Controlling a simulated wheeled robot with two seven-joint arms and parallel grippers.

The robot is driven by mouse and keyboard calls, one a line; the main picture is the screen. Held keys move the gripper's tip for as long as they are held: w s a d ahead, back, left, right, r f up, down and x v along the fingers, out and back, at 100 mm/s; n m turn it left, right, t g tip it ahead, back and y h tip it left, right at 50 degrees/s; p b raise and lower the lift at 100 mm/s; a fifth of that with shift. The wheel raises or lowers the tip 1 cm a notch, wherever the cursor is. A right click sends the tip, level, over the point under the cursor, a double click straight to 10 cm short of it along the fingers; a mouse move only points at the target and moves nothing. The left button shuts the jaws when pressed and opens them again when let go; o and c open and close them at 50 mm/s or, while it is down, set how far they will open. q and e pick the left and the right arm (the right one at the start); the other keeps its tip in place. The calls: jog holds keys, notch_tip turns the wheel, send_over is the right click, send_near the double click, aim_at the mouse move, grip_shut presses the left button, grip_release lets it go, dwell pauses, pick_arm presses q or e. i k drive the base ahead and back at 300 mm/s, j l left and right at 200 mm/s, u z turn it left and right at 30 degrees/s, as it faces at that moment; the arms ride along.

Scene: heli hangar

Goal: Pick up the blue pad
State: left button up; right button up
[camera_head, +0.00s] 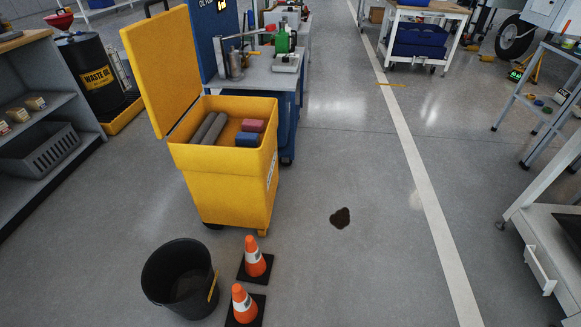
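A blue pad (247,139) lies inside an open yellow wheeled bin (222,195), near its right side. A red pad (253,125) lies just behind it in the bin. Two grey rolls (208,128) lie side by side at the bin's left. The bin's yellow lid (160,65) stands raised at the left. Neither of my grippers shows in the head view.
A black bucket (180,278) and two orange cones (254,258) stand in front of the bin. A dark spill (340,218) lies on the floor to the right. A shelf (40,130) stands left, a workbench (258,75) behind the bin. Floor right of the bin is mostly clear.

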aim_at(245, 139)
jog(key=i+l+u, duration=0.5)
jog(key=i, duration=0.15)
jog(key=i+l+u, duration=0.5)
jog(key=l, duration=0.2)
jog(key=i+l+u, duration=0.25)
jog(key=l, duration=0.15)
jog(key=i+l+u, duration=0.25)
jog(key=l, duration=0.2)
jog(key=l+u, duration=0.25)
jog(key=l, duration=0.25)
jog(key=i+l+u, duration=0.25)
jog(key=l, duration=0.25)
jog(key=k, duration=0.1)
